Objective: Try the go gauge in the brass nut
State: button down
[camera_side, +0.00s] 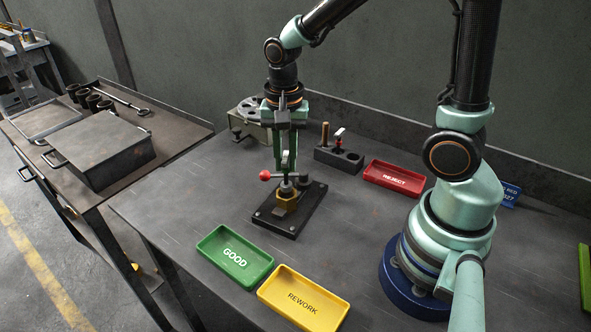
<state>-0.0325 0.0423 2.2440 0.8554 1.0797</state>
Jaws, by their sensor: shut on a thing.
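The brass nut (287,198) sits in a dark fixture (291,215) on the bench, beside a clamp lever with a red knob (265,176). My gripper (287,158) points straight down above the nut, shut on the go gauge (287,172), which stands upright. The gauge's lower end is at the top of the nut. I cannot tell whether it touches the nut or is inside it. The fingers hide most of the gauge.
A dark gauge block (340,160) behind holds two gauges and has an empty hole. A red REJECT tray (394,179) is right of it. A green GOOD tray (236,259) and a yellow REWORK tray (302,298) lie in front. A grey-green machine (249,118) stands behind left.

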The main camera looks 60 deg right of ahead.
jog(key=shift+r, duration=0.2)
jog(key=shift+r, duration=2)
